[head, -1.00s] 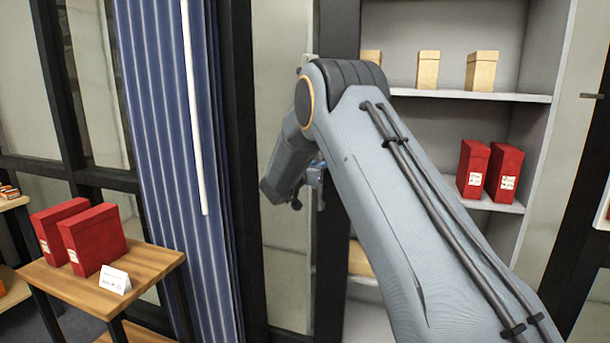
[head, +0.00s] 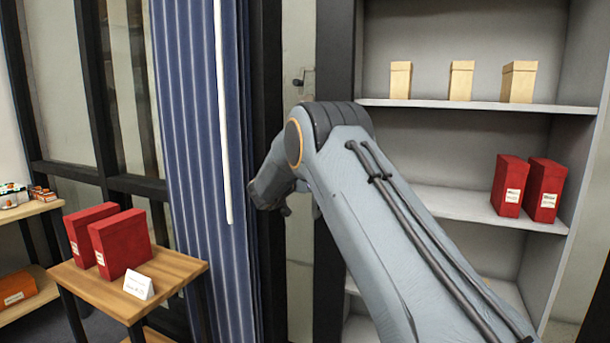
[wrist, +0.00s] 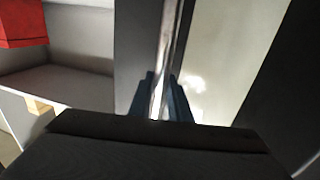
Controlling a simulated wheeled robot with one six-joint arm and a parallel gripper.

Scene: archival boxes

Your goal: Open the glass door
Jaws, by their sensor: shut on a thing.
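The glass door (head: 299,40) is a tall, narrow pale panel in a dark frame, left of the wall shelves in the head view. A small dark fitting (head: 301,79) sits high on it. In the wrist view my gripper (wrist: 158,100) has its two blue fingers close around a shiny narrow bar (wrist: 169,45), which looks like the door's handle. A pale panel (wrist: 222,50) lies to the right of the bar. In the head view my arm covers the lower part of the door, and the fingertips and the grip are hidden.
Wall shelves (head: 460,203) at right hold red boxes (head: 543,190) and beige boxes (head: 461,80). A blue curtain (head: 190,150) hangs left of the door. A wooden stand (head: 180,262) with red boxes (head: 121,243) and a white card (head: 138,285) is at left.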

